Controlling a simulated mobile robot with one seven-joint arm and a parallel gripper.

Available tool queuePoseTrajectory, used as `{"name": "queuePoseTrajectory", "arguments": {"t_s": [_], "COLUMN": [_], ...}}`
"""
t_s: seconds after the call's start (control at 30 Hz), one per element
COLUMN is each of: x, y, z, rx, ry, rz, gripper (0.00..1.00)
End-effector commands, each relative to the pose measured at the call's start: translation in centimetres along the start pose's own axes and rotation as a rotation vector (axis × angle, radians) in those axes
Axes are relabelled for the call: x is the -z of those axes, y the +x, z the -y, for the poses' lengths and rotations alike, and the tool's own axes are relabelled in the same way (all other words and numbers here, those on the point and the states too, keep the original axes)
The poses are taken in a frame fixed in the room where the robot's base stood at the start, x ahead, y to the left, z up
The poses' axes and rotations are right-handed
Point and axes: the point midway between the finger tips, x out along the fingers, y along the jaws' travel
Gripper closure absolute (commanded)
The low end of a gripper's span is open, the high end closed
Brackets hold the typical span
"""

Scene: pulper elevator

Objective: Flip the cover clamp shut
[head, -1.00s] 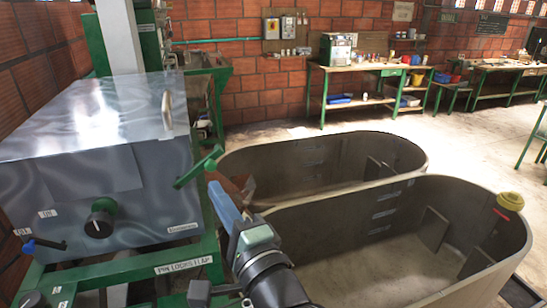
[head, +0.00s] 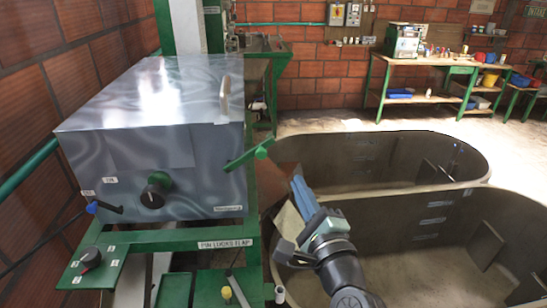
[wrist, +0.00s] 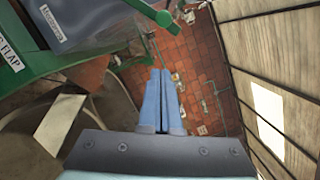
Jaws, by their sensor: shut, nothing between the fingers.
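The cover clamp seems to be the green lever (head: 248,156) at the right side of the grey metal housing (head: 150,130). It slants out from the side, its free end up and to the right. My gripper (head: 297,182) has blue fingers, shut and empty. It is to the right of and below the lever's end, apart from it. The fingertips also show in the wrist view (wrist: 161,72), below the green bar.
Black knob (head: 154,193) and blue-tipped handle (head: 95,208) are on the housing front. A green frame (head: 180,240) labelled "PIN LOCKS FLAP" runs below. Two large grey vats (head: 420,215) stand right of the housing. A workbench (head: 425,65) is at the back.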

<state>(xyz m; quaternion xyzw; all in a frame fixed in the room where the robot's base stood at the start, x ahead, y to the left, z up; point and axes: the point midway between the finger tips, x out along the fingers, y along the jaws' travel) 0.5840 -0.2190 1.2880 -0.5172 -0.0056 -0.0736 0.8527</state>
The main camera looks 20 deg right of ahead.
Motion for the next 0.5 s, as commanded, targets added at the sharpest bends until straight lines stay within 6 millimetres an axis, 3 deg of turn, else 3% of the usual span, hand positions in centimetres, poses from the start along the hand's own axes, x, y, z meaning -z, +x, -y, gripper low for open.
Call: {"name": "queuePoseTrajectory", "arguments": {"t_s": [0.3,0.5], "x": [-0.2,-2.9], "y": [5.8,6.5], "z": [0.2,0.3], "rx": [0.0,-0.002], "ry": [0.001,-0.002], "rz": [0.002,0.002], "gripper": [1.0,1.0]}}
